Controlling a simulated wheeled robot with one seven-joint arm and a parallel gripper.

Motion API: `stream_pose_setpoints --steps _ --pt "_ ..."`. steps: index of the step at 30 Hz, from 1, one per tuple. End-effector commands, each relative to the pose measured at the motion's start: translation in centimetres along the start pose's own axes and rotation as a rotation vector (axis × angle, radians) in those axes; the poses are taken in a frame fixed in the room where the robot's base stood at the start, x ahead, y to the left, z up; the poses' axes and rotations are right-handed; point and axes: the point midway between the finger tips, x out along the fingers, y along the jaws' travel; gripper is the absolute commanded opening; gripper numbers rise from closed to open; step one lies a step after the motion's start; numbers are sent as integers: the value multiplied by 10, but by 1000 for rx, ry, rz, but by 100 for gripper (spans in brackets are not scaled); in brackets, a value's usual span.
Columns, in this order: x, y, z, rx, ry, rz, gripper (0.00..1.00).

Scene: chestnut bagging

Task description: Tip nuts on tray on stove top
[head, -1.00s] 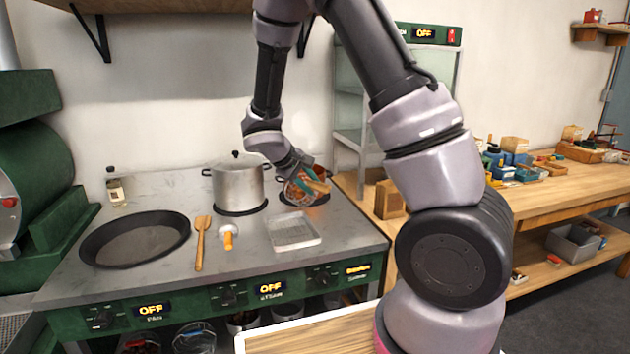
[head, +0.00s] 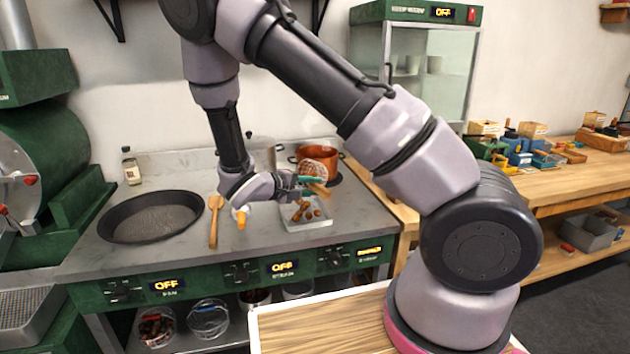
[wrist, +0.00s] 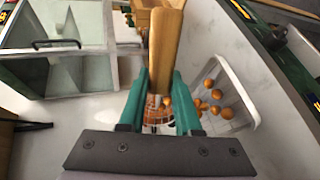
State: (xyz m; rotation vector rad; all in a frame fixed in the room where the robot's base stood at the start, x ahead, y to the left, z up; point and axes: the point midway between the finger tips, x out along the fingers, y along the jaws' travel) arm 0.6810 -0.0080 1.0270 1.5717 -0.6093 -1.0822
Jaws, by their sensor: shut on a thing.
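My gripper (head: 312,182) is shut on the wooden handle of a wire skimmer (wrist: 164,45) above the stove top. In the head view the skimmer's mesh basket (head: 322,157) is raised and tilted in front of the copper pot (head: 333,160). The white tray (head: 325,221) lies flat on the stove top just below my gripper. Several round brown nuts (head: 309,213) are in it; they also show in the tray in the wrist view (wrist: 227,112). In the wrist view a few nuts show by the mesh, partly hidden by my fingers.
A wide dark pan (head: 150,218), a wooden spatula (head: 214,222) and an orange-handled tool (head: 240,217) lie to the left. A steel pot (head: 262,155) stands behind my arm. A glass-sided warmer cabinet (head: 410,85) stands at the back right.

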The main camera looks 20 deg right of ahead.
Motion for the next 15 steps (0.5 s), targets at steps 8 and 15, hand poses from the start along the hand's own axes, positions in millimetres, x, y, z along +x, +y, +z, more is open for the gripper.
stream_pose_setpoints --steps 8,15 --pt "-7 -20 -1 -5 4 196 0" --pt "-13 -35 0 -5 5 372 0"
